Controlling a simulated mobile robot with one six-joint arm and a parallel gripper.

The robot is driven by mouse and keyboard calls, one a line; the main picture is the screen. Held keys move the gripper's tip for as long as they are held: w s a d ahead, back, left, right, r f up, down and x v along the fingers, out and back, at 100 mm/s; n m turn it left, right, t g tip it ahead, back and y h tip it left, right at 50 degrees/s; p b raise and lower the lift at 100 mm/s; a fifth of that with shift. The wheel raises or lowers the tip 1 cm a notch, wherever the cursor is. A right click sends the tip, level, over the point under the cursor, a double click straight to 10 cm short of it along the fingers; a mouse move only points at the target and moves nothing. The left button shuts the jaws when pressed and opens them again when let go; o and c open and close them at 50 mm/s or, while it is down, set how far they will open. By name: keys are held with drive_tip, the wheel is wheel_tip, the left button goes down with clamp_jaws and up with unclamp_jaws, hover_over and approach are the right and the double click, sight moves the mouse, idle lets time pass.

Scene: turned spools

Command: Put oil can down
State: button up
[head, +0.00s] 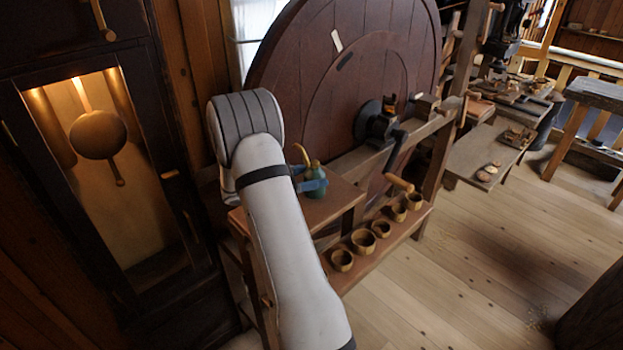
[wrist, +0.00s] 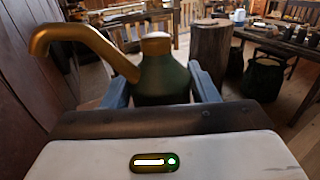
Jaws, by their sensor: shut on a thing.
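The oil can (head: 314,180) has a dark green body and a brass spout. In the head view it is at the small wooden table top (head: 335,203), partly hidden by my gripper and arm. I cannot tell whether its base touches the wood. In the wrist view the oil can (wrist: 163,77) is upright between the fingers, its spout pointing left. My gripper (head: 312,186) has blue fingers and is shut on the oil can; the fingers also show on both sides of it in the wrist view (wrist: 160,88).
A large dark wooden wheel (head: 300,60) stands behind the table top. A crank handle (head: 398,182) is to the right. A lower shelf (head: 352,277) holds several wooden cups (head: 362,241). A tall clock case (head: 190,215) stands at left. Open floor (head: 480,240) lies at right.

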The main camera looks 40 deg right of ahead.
drive_tip(key=shift+w+f, duration=0.1)
drive_tip(key=shift+f, duration=0.65)
drive_tip(key=shift+f, duration=0.1)
drive_tip(key=o, duration=1.2)
drive_tip(key=shift+o, duration=0.2)
